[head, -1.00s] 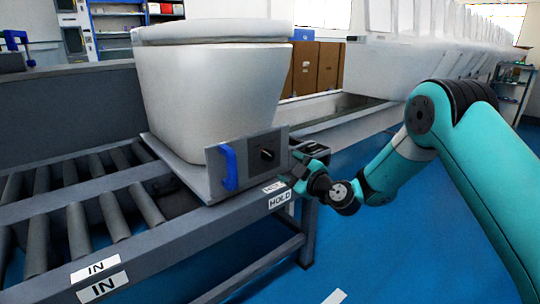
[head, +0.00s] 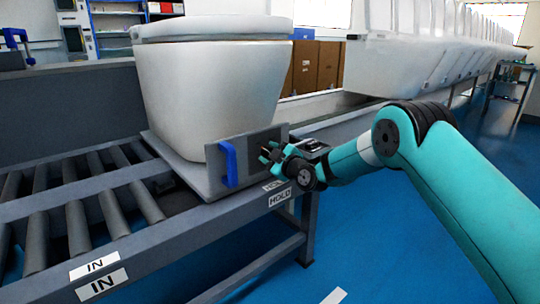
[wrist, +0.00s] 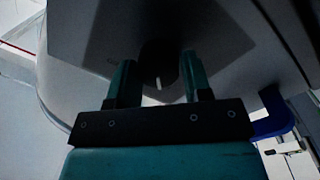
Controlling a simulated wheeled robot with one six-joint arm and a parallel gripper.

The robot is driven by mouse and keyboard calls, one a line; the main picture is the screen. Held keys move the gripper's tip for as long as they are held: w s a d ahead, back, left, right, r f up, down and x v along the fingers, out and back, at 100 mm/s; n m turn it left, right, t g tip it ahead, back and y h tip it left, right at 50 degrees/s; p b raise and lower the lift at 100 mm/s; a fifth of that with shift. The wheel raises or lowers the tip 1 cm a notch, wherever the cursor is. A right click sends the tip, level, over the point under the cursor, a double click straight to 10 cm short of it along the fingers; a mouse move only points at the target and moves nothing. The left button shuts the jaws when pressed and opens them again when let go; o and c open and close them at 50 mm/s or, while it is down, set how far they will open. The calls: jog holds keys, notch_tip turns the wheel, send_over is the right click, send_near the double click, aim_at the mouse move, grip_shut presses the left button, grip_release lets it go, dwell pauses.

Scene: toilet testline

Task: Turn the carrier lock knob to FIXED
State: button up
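The carrier lock knob (wrist: 158,62) is a dark round knob with a pale mark, on the grey carrier plate (head: 259,145). In the wrist view the knob lies between the fingertips of my gripper (wrist: 159,60), with a gap on either side. In the head view my gripper (head: 271,154) is at the plate's right part and hides the knob. My gripper is open and holds nothing. I cannot tell exactly how deep the fingers reach around the knob. No FIXED label can be read.
A blue handle (head: 228,164) stands on the plate left of the knob. A white toilet (head: 210,90) sits on the carrier above the roller conveyor (head: 75,232). The HOLD label (head: 280,197) is on the conveyor's front rail. The blue floor in front is clear.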

jog(key=c, duration=0.5)
jog(key=shift+o, duration=0.2)
jog(key=shift+m, duration=0.3)
jog(key=m+g+p, duration=0.1)
jog(key=m+p, duration=0.3)
jog(key=m, duration=1)
jog(key=shift+w+d, duration=0.1)
jog(key=shift+d, duration=0.05)
jog(key=shift+m, duration=0.4)
